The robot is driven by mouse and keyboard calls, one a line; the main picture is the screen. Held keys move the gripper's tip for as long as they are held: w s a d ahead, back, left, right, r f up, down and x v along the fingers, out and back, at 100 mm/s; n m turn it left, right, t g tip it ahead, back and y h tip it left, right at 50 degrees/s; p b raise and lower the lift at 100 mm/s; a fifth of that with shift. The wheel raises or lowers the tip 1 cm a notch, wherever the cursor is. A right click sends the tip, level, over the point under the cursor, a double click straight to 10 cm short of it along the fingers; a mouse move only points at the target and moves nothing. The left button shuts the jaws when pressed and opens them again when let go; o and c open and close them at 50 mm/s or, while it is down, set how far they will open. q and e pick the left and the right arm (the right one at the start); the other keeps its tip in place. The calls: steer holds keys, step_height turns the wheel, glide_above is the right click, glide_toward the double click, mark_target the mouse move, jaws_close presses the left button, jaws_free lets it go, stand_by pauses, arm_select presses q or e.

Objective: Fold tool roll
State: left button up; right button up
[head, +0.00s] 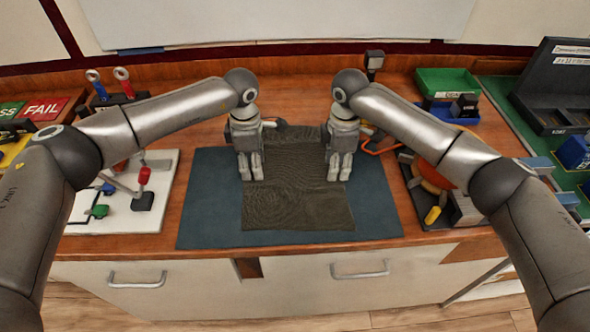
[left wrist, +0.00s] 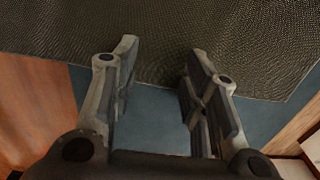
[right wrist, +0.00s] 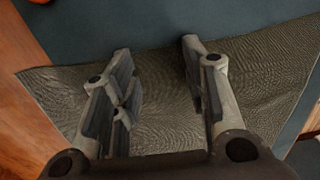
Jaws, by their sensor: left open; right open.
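The tool roll (head: 297,207) is a grey-brown textured cloth lying spread on a blue mat (head: 212,212). My left gripper (head: 251,175) is open over the cloth's left side. In the left wrist view, the open fingers (left wrist: 163,58) point at the cloth (left wrist: 225,30), with a cloth edge and bare mat between and below them. My right gripper (head: 340,175) is open at the cloth's right side. In the right wrist view, its open fingers (right wrist: 157,52) are over the cloth (right wrist: 255,85). I cannot tell whether either gripper touches it. The arms hide part of the cloth's far sides.
A white board with a red-handled switch (head: 143,183) stands left of the mat. An orange disc-like tool (head: 437,175) and a yellow piece (head: 432,215) lie to the right. A green tray (head: 447,82) is at the back right. The near mat strip is clear.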

arm_select(q)
steer(key=shift+f, duration=0.1)
arm_select(e)
steer(key=shift+f, duration=0.1)
arm_select(q)
steer(key=shift+w+f, duration=0.1)
steer(key=shift+f, duration=0.05)
arm_select(e)
steer(key=shift+w+f, duration=0.1)
steer(key=shift+f, duration=0.05)
arm_select(q)
steer(key=shift+c, duration=0.5)
arm_select(e)
steer(key=shift+c, duration=0.5)
arm_select(q)
steer(key=c, duration=0.3)
arm_select(e)
steer(key=c, duration=0.3)
arm_select(q)
jaws_close()
arm_select(e)
jaws_close()
arm_select(q)
steer(key=shift+f, duration=0.1)
arm_select(e)
steer(key=shift+s+f, duration=0.15)
steer(key=shift+s, duration=0.05)
